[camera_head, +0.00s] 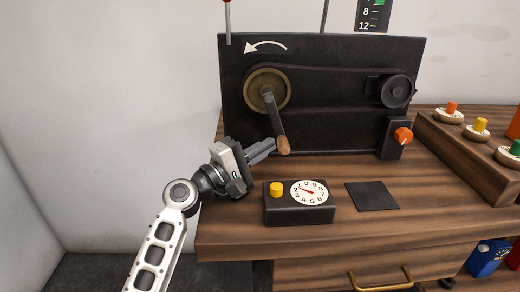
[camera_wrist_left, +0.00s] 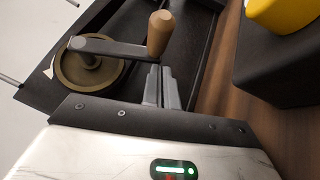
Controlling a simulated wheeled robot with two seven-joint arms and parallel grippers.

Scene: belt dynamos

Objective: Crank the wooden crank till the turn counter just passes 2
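The wooden crank is a dark arm (camera_head: 276,120) on a brass wheel (camera_head: 268,90), hanging down and slightly right, with a wooden handle (camera_head: 283,145) at its end. The handle also shows in the left wrist view (camera_wrist_left: 160,34). My left gripper (camera_head: 273,146) is just left of the handle, its fingers close together with nothing seen between them. In the left wrist view the fingertips (camera_wrist_left: 160,68) lie just below the handle; contact is unclear. The turn counter (camera_head: 309,192) is a white dial whose red needle points up-left, around 1 to 2. My right gripper is not in view.
A yellow button (camera_head: 276,188) sits beside the dial. A belt runs to a small dark pulley (camera_head: 396,90); an orange knob (camera_head: 403,135) is below it. A white arrow (camera_head: 265,46) curves leftward above the wheel. A dark square pad (camera_head: 372,196) lies on the wooden bench.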

